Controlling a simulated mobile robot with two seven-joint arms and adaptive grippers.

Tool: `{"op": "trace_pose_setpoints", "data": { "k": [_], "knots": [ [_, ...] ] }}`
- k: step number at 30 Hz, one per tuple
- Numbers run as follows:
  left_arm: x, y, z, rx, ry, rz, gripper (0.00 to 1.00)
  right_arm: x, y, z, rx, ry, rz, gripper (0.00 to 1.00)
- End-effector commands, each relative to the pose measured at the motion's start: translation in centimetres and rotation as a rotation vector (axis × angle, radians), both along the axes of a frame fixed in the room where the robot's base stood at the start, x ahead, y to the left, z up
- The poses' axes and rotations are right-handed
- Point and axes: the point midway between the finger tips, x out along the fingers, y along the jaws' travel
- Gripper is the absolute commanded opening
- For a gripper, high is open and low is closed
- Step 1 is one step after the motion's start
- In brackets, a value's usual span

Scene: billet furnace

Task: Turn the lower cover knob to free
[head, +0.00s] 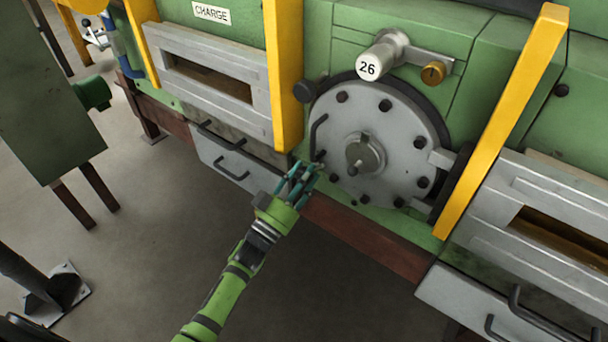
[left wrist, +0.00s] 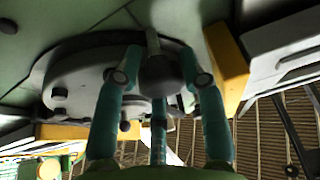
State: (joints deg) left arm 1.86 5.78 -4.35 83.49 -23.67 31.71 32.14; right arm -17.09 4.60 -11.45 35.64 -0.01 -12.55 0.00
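The grey round cover (head: 402,120) is bolted to the green furnace front in the head view. It carries a central hub (head: 362,154) and a curved handle on its left. A black knob (head: 307,91) stands at its upper left edge. My left gripper (head: 305,170) is at the cover's lower left edge and hides what lies behind it. In the left wrist view, a dark rounded knob (left wrist: 161,76) with a paler stem sits between the teal fingers of this gripper. Two fingertips flank it closely; I cannot tell whether they touch it. My right gripper is not in view.
Yellow posts (head: 285,75) and (head: 500,120) stand on both sides of the cover. A white cylinder marked 26 (head: 368,67) and a brass knob (head: 433,73) are above it. A drawer (head: 225,160) with handles is left of the gripper.

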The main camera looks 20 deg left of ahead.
Motion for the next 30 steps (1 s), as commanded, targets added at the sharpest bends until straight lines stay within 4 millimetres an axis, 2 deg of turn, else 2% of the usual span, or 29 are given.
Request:
{"op": "trace_pose_setpoints", "data": {
  "k": [14,30],
  "knots": [
    [0.06,0.11,0.25,0.065,-0.030,0.000,0.08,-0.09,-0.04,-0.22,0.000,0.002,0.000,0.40],
    [0.05,0.10,0.44,0.489,-0.188,-0.001,0.08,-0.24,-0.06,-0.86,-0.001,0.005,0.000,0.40]
  ]
}}
